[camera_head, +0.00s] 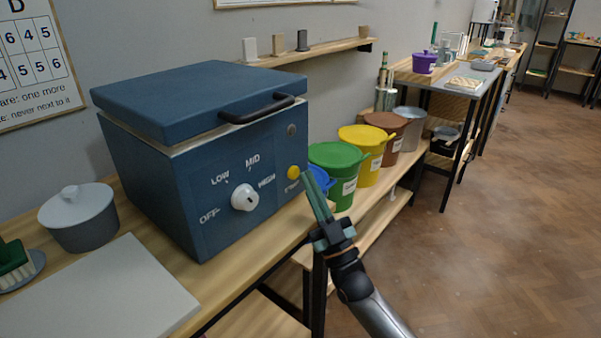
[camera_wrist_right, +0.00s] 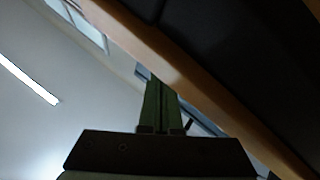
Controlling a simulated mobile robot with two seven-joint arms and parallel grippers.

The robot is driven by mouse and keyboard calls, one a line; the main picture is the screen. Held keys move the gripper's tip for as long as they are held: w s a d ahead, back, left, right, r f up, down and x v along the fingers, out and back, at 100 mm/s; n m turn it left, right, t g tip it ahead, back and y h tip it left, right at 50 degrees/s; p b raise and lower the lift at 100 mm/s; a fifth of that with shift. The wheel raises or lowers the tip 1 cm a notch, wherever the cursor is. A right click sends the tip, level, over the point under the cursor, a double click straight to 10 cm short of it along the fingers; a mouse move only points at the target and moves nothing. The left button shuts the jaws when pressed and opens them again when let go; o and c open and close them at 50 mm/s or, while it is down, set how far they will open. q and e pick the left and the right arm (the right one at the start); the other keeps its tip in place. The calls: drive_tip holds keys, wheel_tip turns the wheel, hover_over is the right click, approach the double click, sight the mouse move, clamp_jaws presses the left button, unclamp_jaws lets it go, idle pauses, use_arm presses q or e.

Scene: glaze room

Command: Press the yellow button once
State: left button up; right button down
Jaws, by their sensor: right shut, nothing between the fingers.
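The yellow button (camera_head: 294,172) is on the right part of the front panel of a blue kiln-like box (camera_head: 190,170), right of a white dial knob (camera_head: 245,198). My right gripper (camera_head: 308,175) is shut and empty, its green fingers pointing up beside the button. The fingertips look close to the button in the head view; I cannot tell whether they touch it. In the right wrist view the shut fingers (camera_wrist_right: 160,105) show at the centre, and the button is not visible there. My left gripper is not in view.
The box stands on a wooden bench (camera_head: 262,250) with a grey lidded pot (camera_head: 78,222) and a white board (camera_head: 105,295). Green (camera_head: 335,165), yellow (camera_head: 366,150) and brown (camera_head: 388,130) buckets stand behind my right gripper. The floor (camera_head: 500,220) at right is clear.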

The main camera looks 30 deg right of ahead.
drive_tip(key=shift+w+a+r+y, duration=0.1)
drive_tip(key=shift+w+a+y, duration=0.2)
idle(0.4)
drive_tip(key=shift+s+d+g+p, duration=0.15)
drive_tip(key=shift+s+g+p, duration=0.25)
drive_tip(key=shift+p, duration=0.3)
drive_tip(key=shift+s+d, duration=0.1)
drive_tip(key=shift+s, duration=0.3)
drive_tip(key=s, duration=0.1)
drive_tip(key=s+d+p, duration=0.1)
drive_tip(key=shift+s+d, duration=0.2)
drive_tip(key=shift+s, duration=0.1)
drive_tip(key=shift+f, duration=0.2)
